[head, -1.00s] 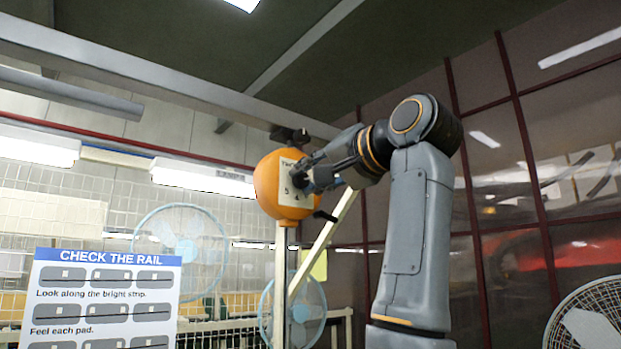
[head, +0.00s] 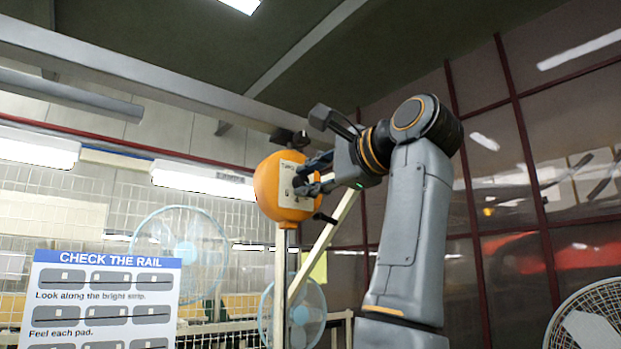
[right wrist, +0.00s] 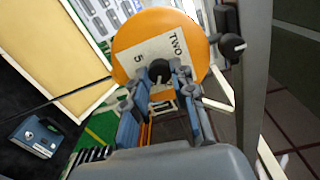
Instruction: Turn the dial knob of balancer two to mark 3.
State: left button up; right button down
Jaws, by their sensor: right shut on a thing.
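Balancer two (head: 268,185) is an orange rounded body hanging under the overhead rail, with a pale dial plate (head: 288,205) on its face. In the right wrist view the balancer (right wrist: 130,45) shows the word TWO and a 5 on its plate (right wrist: 133,68). The dark dial knob (right wrist: 159,68) sits at the middle of the plate. My right gripper (head: 306,180) reaches in from the right and is shut on the knob; in the right wrist view its fingertips (right wrist: 163,80) lie on either side of it. The fingers hide part of the plate, and the knob's setting is not readable. My left gripper is out of view.
A dark stub (head: 325,217) sticks out at the balancer's lower right. A pale slanted bar (head: 325,243) runs close below it. A sign (head: 105,283) stands at lower left. Fans (head: 180,250) and a mesh fence are behind.

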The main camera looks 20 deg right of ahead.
jog(key=shift+m, duration=1.1)
jog(key=c, duration=1.1)
grip_release()
jog(key=v, duration=1.2)
